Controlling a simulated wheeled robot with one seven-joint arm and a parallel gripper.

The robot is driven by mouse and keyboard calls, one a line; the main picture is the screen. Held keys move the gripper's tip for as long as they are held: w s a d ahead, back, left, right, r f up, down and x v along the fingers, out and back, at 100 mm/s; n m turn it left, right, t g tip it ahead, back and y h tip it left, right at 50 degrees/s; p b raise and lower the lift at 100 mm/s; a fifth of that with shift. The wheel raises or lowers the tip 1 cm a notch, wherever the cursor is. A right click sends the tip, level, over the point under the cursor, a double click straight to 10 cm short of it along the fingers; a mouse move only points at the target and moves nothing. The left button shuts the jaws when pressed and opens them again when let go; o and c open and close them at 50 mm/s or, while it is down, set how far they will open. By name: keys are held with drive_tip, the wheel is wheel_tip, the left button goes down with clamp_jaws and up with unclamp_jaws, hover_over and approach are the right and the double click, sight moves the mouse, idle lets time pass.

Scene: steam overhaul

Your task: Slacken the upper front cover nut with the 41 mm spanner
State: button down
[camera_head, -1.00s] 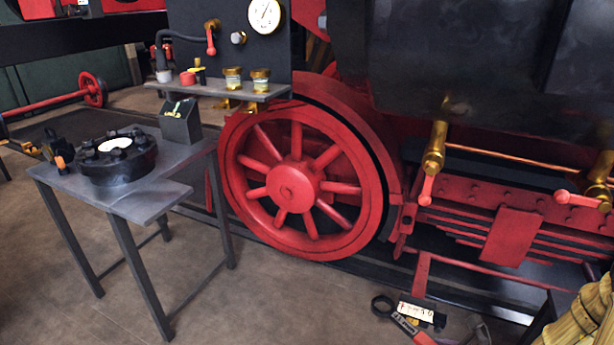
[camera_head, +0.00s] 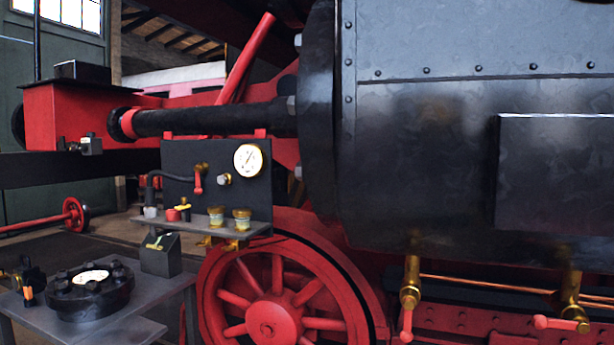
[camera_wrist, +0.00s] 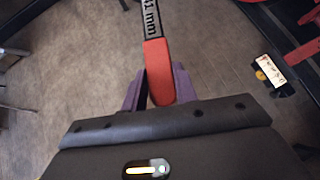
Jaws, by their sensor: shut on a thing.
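My gripper (camera_wrist: 159,88) shows in the wrist view, its purple fingers shut on the red handle of the spanner (camera_wrist: 157,60). The spanner's shank is marked "41 mm" and points away, up out of the picture; its jaw end is out of view. My gripper and the spanner are not in the head view. There, the cylinder's dark round front cover (camera_head: 317,110) faces left. Grey nuts stand along its left edge: an upper nut (camera_head: 298,41), a middle nut (camera_head: 291,104) beside the black rod and a lower nut (camera_head: 298,172). The spanner touches none in view.
A grey table (camera_head: 140,325) with a black flanged part (camera_head: 90,290) stands at lower left. A panel with a gauge (camera_head: 248,158) and shelf (camera_head: 215,222) sits below the rod. Brass drain cocks (camera_head: 410,290) hang under the cylinder. A labelled black block (camera_wrist: 270,76) lies right of the spanner.

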idle(0.5)
drive_tip(key=shift+w+r+p, duration=0.15)
drive_tip(key=shift+r+p, duration=0.35)
drive_tip(key=shift+p, duration=0.05)
wheel_tip(320, 180, up, 32)
drive_tip(key=p, duration=3.8)
drive_tip(key=shift+s+p, duration=0.2)
drive_tip(key=shift+p, duration=0.1)
drive_tip(key=shift+w, duration=0.1)
